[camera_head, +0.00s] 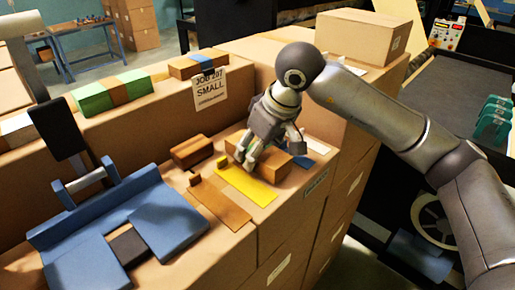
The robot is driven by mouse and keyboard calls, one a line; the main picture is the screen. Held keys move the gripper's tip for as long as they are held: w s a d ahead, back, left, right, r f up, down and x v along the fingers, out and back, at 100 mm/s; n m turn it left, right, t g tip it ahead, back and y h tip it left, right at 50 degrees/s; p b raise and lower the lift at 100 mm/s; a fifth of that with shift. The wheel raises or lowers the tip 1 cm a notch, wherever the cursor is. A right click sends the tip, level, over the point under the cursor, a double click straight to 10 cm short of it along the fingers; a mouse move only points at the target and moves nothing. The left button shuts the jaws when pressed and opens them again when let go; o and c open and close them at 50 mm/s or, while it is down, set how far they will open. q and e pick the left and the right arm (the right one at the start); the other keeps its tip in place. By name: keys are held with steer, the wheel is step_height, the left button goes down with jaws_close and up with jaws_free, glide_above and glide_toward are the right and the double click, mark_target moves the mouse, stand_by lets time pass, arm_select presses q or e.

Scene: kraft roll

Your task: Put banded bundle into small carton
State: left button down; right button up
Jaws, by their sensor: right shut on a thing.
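My right gripper (262,160) points down at the worktop with its fingers on either side of a brown block (272,162), shut on it. The block is partly hidden by the fingers, so I cannot tell whether it is a banded bundle or a carton. A green bundle with a brown band (115,88) lies on the raised back ledge. A brown bundle with a blue band (200,66) lies further right, above a sign reading "JOB 207 SMALL" (209,88). A small brown box (193,151) sits left of the gripper. My left gripper is not in view.
A yellow sheet (246,185) and a brown strip (220,204) lie flat in front of the gripper. A blue fixture (118,217) with a black upright fills the left. A large closed carton (365,36) stands behind my right arm. The worktop's front edge is close.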

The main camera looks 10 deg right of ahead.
steer(key=shift+f, duration=0.55)
steer(key=shift+f, duration=0.2)
steer(key=o, duration=1.1)
